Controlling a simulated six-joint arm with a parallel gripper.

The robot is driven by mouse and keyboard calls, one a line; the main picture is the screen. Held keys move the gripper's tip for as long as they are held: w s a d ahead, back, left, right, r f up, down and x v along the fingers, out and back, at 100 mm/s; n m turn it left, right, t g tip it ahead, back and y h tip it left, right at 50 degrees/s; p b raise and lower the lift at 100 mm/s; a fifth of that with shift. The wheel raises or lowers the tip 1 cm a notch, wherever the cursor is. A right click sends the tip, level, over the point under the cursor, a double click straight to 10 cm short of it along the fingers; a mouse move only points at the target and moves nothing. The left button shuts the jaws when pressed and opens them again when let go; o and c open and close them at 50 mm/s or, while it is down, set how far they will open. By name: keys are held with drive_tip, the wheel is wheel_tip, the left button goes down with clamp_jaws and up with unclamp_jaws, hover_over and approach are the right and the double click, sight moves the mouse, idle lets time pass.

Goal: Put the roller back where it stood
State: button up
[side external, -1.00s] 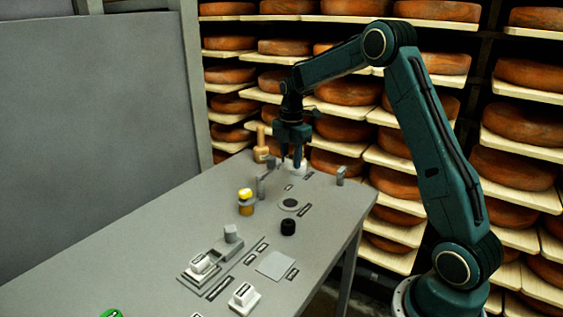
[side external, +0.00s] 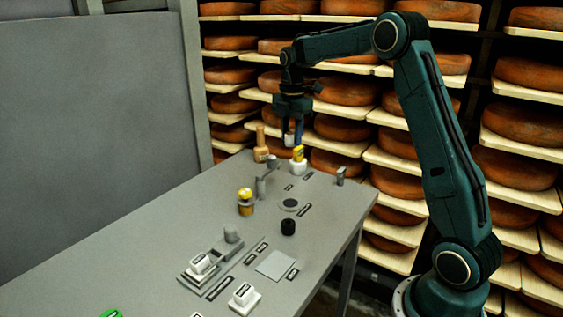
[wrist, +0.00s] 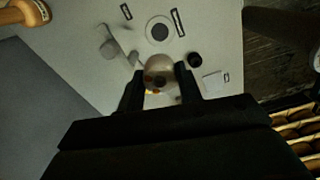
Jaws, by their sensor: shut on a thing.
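My gripper (side external: 290,136) is shut on a small pale, rounded thing (wrist: 160,66), above the far end of the grey table. In the wrist view it sits between the two dark fingers, with dark, orange and yellow spots at its lower part. I cannot tell for sure whether it is the roller.
A tan wooden-handled tool (side external: 261,145) stands left of the gripper. A grey post (side external: 262,186), a yellow-topped jar (side external: 245,205), a flat disc (side external: 289,204), a black cylinder (side external: 288,228) and a pale square (side external: 275,264) lie nearer. The table's left side is mostly clear.

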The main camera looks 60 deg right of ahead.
drive_tip(key=s+d, duration=0.4)
drive_tip(key=d, duration=0.6)
hover_over(317, 194)
wheel_tip(317, 194, down, 16)
drive_tip(key=shift+f, duration=0.1)
idle(0.5)
drive_tip(key=shift+f, duration=2.1)
drive_tip(key=shift+f, duration=0.15)
drive_tip(key=o, duration=1.1)
drive_tip(key=shift+c, duration=0.2)
